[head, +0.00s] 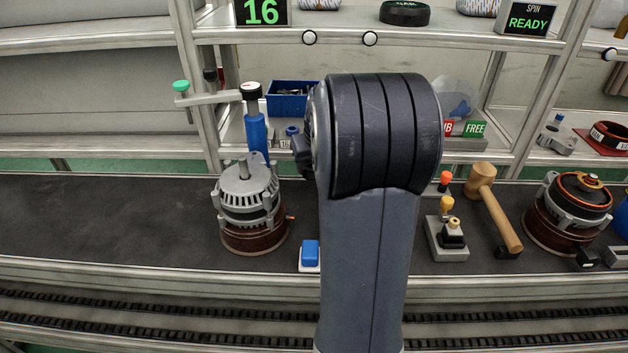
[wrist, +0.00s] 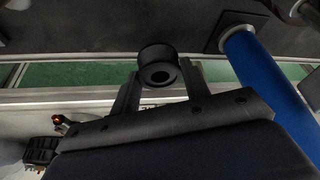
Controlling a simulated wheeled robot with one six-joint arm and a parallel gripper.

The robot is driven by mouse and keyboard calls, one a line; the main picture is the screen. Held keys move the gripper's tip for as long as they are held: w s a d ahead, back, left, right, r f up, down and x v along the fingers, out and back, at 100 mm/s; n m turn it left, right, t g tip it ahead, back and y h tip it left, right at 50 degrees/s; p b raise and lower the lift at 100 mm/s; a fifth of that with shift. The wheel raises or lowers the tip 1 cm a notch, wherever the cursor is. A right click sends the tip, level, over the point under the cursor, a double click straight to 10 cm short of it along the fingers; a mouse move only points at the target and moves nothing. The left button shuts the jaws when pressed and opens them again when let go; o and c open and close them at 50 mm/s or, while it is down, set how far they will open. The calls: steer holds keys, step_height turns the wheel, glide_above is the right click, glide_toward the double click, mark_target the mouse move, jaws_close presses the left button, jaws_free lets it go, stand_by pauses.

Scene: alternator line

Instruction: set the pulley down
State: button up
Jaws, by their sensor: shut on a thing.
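The pulley (wrist: 156,56) is a short dark cylinder with a round hole, seen in the wrist view. My gripper (wrist: 161,80) is shut on it, with one finger on each side. In the head view my own arm hides most of the gripper, and I cannot make out the pulley there. A silver alternator (head: 246,196) with an upright shaft stands on a brown round base (head: 254,238) on the dark bench, left of my arm.
A blue upright cylinder (head: 256,136) stands behind the alternator; a blue cylinder (wrist: 268,92) shows in the wrist view. A mallet (head: 497,210) and a second alternator (head: 570,205) lie right of my arm. The bench's left part (head: 100,220) is clear.

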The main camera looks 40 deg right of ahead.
steer(key=shift+f+b, duration=0.3)
steer(key=shift+f, duration=1.95)
steer(key=shift+f, duration=0.15)
steer(key=o, duration=1.2)
steer(key=shift+r, duration=0.35)
steer(key=p+v, duration=0.1)
steer(key=v, duration=1)
steer(key=shift+s+r+p, duration=0.2)
steer(key=shift+r+p, duration=0.1)
